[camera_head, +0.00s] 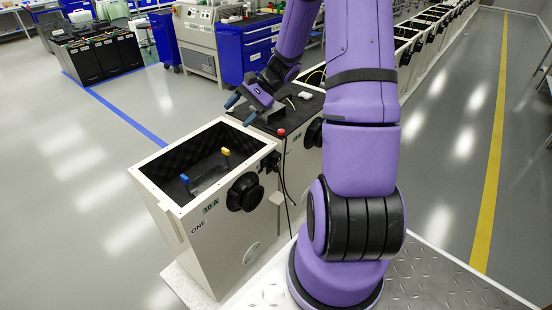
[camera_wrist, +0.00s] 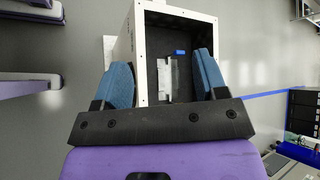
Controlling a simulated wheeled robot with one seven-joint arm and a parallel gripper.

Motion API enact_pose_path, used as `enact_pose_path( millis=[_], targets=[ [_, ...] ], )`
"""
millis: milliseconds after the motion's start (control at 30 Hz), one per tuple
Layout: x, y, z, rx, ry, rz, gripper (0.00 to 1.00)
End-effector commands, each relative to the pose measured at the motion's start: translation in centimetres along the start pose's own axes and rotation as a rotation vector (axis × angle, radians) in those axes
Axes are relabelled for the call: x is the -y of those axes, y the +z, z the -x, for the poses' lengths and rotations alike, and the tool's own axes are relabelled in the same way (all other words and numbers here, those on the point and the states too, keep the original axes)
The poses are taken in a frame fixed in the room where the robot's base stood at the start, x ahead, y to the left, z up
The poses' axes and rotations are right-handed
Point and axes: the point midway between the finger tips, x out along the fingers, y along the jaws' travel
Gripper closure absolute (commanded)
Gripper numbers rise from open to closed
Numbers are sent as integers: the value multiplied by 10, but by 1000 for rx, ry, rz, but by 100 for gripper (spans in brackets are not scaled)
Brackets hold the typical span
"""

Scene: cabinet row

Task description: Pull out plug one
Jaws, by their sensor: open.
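The cabinet labelled ONE (camera_head: 215,252) is an open-topped white box with a dark inside. A black round fitting (camera_head: 246,192) sits on its front face; I cannot tell which part is plug one. Inside, a yellow piece (camera_head: 225,152) and a blue piece (camera_head: 184,178) stand near a clear part. My gripper (camera_head: 241,110) is open and empty, above the cabinet's back right corner. In the wrist view, the cabinet's white rim (camera_wrist: 139,60) and the blue piece (camera_wrist: 181,52) show beyond my open blue fingers (camera_wrist: 164,80). The yellow piece does not show there.
A second cabinet with a dark top (camera_head: 300,108) and a red button (camera_head: 281,132) stands close beside the first. Black cables (camera_head: 285,185) hang between them. Blue drawer units (camera_head: 248,48) stand behind. The floor to the left (camera_head: 70,200) is clear.

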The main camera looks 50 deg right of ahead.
Motion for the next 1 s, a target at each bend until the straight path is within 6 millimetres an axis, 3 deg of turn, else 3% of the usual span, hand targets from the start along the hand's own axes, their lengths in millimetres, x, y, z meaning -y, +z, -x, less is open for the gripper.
enact_pose_path(
  millis=[100,467,800,1000],
  targets=[
    [-16,-41,-1,34,-119,-117,34],
    [-76,-153,-1,101,-518,-443,34],
    [-161,-246,-6,125,-935,-746,34],
    [-212,-286,-13,125,-1160,-899,34]
  ],
)
